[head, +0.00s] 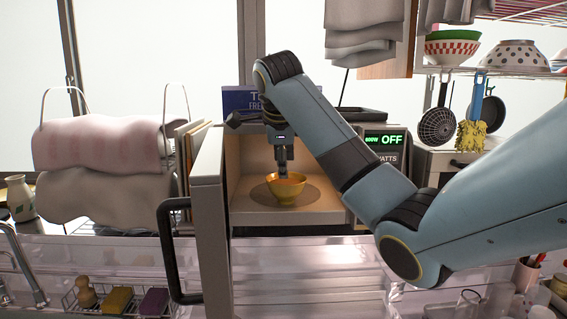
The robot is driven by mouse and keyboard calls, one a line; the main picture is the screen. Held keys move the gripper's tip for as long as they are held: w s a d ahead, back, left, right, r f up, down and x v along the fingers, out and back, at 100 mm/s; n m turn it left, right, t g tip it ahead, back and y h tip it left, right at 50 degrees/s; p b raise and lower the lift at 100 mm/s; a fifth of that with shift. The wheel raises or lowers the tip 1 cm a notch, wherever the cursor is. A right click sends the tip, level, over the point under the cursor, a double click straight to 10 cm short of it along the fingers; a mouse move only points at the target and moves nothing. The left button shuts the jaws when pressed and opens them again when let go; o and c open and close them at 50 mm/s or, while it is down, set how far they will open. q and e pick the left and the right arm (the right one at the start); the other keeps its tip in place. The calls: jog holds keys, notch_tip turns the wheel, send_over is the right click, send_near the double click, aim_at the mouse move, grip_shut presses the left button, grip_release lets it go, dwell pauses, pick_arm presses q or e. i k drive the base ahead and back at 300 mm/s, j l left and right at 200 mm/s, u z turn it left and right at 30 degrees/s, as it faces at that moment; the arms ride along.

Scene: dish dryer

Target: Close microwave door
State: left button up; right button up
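The microwave (336,215) stands in the middle, its lit panel reading "OFF". Its door (210,225) is wide open, swung out toward me on the left, with a dark handle (172,250) on its outer side. A yellow bowl (287,188) sits inside on the round plate (312,197). My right arm reaches in from the right, across the front of the microwave. Its gripper (284,170) points down into the opening, at the bowl. Its fingertips overlap the bowl's rim; whether they grip it is unclear. My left gripper is out of view.
A drying rack with draped cloths (100,145) stands left of the door. A clear counter-front ledge (310,275) runs below the microwave. A sponge basket (118,298) is at the lower left. Bowls (450,48) and hanging utensils (437,125) are at the upper right.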

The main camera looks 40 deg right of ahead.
aim_at(208, 200)
jog(key=k, duration=1.5)
